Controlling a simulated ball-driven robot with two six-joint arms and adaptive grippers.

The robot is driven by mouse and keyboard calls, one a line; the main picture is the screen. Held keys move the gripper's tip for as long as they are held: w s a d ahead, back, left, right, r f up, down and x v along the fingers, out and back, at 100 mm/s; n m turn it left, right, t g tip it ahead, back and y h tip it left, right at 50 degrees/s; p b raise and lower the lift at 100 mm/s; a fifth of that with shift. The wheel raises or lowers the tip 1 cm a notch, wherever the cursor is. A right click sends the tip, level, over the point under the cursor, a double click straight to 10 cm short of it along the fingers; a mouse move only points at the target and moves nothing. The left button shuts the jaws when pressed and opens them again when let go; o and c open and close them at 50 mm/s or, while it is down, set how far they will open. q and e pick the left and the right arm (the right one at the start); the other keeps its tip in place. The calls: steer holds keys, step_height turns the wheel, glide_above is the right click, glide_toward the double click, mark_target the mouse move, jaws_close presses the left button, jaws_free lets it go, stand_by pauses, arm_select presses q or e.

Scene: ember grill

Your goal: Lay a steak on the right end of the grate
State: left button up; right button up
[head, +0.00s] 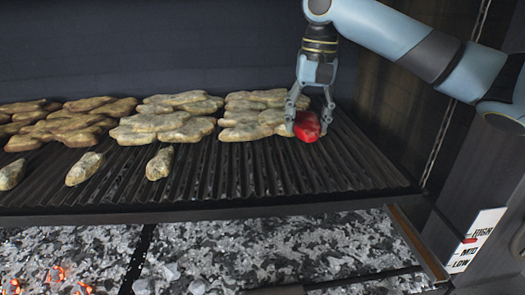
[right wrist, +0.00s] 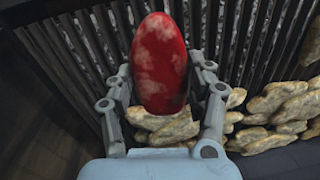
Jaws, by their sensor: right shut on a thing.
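A red steak (head: 307,127) with pale marbling is held between the fingers of my right gripper (head: 308,118). In the right wrist view the steak (right wrist: 160,62) stands out between the two fingers (right wrist: 160,100). The dark ribbed grate (head: 340,165) runs across the head view, and the gripper is over its right part, beside the rightmost group of browned pieces (head: 255,115). I cannot tell whether the steak touches the grate. My left gripper is not in view.
Several browned pieces (head: 180,125) lie in groups along the grate, with a few single ones near its front. The grate's front right is bare. Grey ash and coals (head: 250,245) lie below. A HIGH, MID, LOW plate (head: 476,240) is at the right.

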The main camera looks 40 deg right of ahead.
steer(key=w+a+f+p, duration=0.1)
steer(key=w+a+f, duration=0.2)
steer(key=w, duration=0.3)
glide_above(255, 165)
steer(key=f, duration=0.3)
steer(key=shift+s+d+f+p, duration=0.15)
steer(key=shift+s+p, duration=0.05)
steer(key=shift+p, duration=0.2)
steer(key=shift+w+f, duration=0.15)
steer(key=shift+f, duration=0.05)
step_height(255, 165, down, 4)
steer(key=shift+r+p, duration=0.1)
steer(key=shift+p, duration=0.5)
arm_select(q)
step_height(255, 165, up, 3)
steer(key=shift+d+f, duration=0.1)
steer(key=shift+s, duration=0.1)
arm_select(e)
steer(key=shift+f, duration=0.2)
steer(key=o, duration=1.2)
steer(key=shift+o, duration=0.2)
